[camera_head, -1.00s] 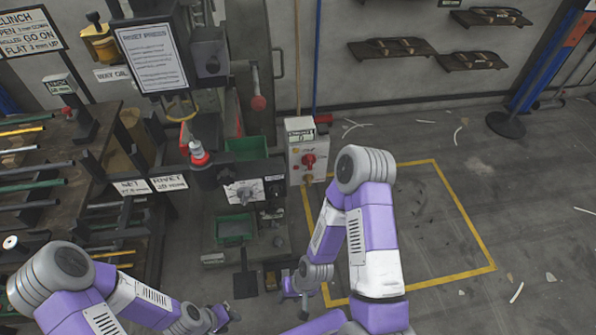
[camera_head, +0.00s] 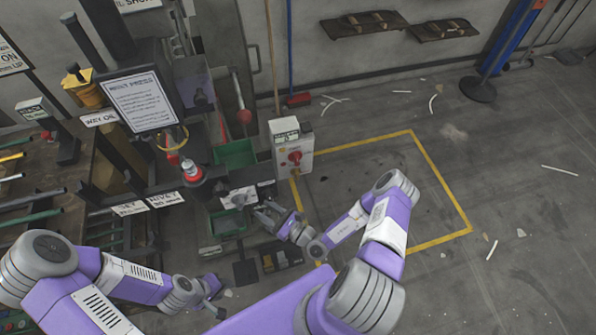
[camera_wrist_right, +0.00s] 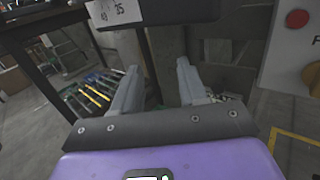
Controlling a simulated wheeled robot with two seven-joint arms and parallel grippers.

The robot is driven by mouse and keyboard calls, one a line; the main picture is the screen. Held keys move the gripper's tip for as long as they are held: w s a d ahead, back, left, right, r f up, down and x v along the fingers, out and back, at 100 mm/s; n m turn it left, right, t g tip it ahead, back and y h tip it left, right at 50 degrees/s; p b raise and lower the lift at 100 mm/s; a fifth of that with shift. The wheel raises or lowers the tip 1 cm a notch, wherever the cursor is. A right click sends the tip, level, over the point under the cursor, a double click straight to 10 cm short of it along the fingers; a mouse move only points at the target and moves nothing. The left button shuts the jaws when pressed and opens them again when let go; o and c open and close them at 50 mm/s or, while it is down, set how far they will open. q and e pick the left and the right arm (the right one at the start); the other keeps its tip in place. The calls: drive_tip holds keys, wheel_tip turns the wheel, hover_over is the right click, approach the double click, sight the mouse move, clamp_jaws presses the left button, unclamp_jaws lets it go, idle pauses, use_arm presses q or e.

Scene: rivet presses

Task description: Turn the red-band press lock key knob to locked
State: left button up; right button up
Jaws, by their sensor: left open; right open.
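The press (camera_head: 190,172) with the red band stands left of centre in the head view. A white control box (camera_head: 293,148) stands at its right with a red knob (camera_head: 295,157) and a small yellowish part below. The box also shows at the right edge of the right wrist view (camera_wrist_right: 292,60), with a red button (camera_wrist_right: 297,18) and a cut-off yellow knob (camera_wrist_right: 313,77). I cannot read the key position. My right gripper (camera_head: 266,212) is open and empty, left of and below the box; its fingers (camera_wrist_right: 156,85) show apart. My left gripper (camera_head: 216,291) is low, away from the press.
A rack of bars (camera_head: 30,195) stands at the left. A dark plate hangs over my right fingers in the wrist view. The yellow-outlined floor (camera_head: 410,200) right of the box is largely clear.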

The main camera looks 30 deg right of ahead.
sight(297, 176)
drive_tip(key=d+f+m+h+p, duration=0.1)
drive_tip(key=d+f+m+h, duration=0.2)
drive_tip(key=d+m+h, duration=0.75)
drive_tip(key=w+d+n, duration=0.1)
drive_tip(key=w+d, duration=0.1)
drive_tip(key=w+d+h+b, duration=0.1)
drive_tip(key=w, duration=0.2)
drive_tip(key=w+d+n+h, duration=0.1)
drive_tip(key=w+d, duration=0.1)
drive_tip(key=shift+w+d+r+n+t+b, duration=0.15)
drive_tip(key=shift+w+d+n+t+b, duration=0.15)
drive_tip(key=shift+d+n+b, duration=0.05)
clamp_jaws()
